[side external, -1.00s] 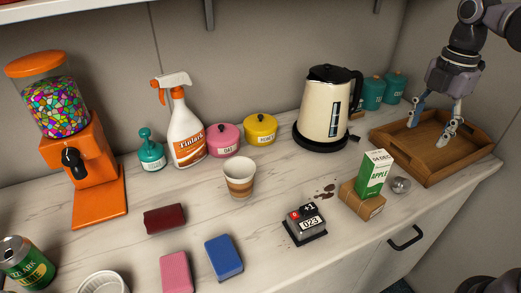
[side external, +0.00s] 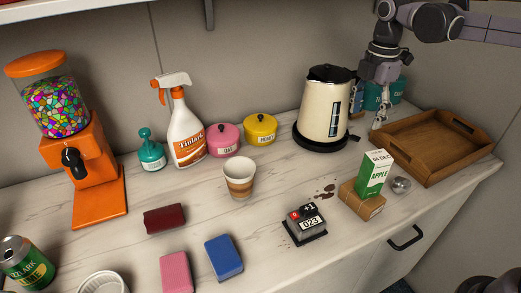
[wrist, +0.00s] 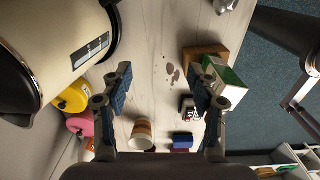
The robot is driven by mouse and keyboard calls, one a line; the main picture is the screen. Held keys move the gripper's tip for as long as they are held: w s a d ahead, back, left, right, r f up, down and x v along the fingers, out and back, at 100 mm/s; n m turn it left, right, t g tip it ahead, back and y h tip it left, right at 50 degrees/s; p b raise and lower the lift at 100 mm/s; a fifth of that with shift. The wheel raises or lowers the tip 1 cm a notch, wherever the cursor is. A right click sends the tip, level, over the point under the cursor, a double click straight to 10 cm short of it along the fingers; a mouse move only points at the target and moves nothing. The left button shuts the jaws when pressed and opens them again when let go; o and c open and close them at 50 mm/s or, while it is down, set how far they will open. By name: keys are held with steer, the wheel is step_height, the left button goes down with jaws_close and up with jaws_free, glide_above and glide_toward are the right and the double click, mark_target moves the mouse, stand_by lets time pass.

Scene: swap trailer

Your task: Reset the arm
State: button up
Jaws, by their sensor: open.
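My gripper (side external: 381,112) is in the upper right of the side view, between the cream kettle (side external: 325,108) and the wooden tray (side external: 438,150). It points down above the counter. In the wrist view my gripper (wrist: 163,90) shows its two blue-padded fingers spread wide, with nothing between them but counter lying below. It is open and empty. The tray is empty.
A green-and-white apple carton (side external: 374,174) stands on a cardboard box (side external: 361,200) in front of the tray. Teal canisters (side external: 397,88) stand behind my gripper. Dark spots mark the counter.

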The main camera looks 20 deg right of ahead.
steer(key=shift+w+a+f, duration=0.2)
steer(key=shift+w+a, duration=0.05)
steer(key=shift+w, duration=0.2)
steer(key=shift+w+a+f, duration=0.2)
steer(key=shift+w+a, duration=0.05)
steer(key=shift+w, duration=0.2)
steer(key=shift+o, duration=0.3)
